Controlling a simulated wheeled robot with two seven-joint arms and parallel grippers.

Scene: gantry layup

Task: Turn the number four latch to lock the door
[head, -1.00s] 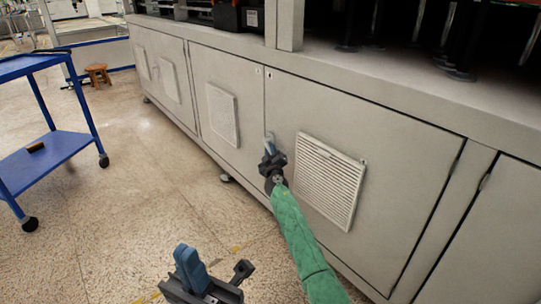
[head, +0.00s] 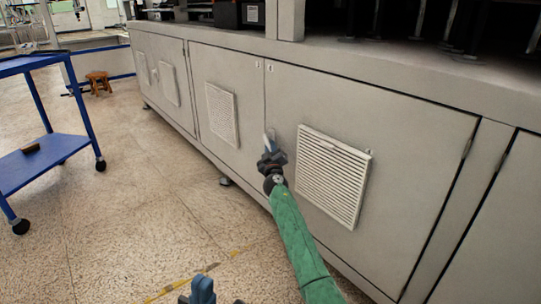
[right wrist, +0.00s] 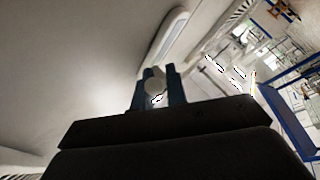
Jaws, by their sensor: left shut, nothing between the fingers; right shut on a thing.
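The latch (head: 269,137) is a small pale handle on the grey cabinet front, at the seam beside the large door (head: 420,150) with a louvred vent. No number is readable on it. My right gripper (head: 269,150), on the green-sleeved arm, is at this latch. In the right wrist view its two blue fingers (right wrist: 158,86) are shut on a rounded pale part of the latch (right wrist: 154,84). My left gripper (head: 203,291) is only partly in view at the bottom edge, shut and empty, well away from the cabinet.
The louvred vent (head: 332,175) sticks out just right of the right gripper. More cabinet doors with vents (head: 222,115) run off to the left. A blue cart (head: 45,152) stands at the left, a wooden stool (head: 99,82) behind it. The floor between is clear.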

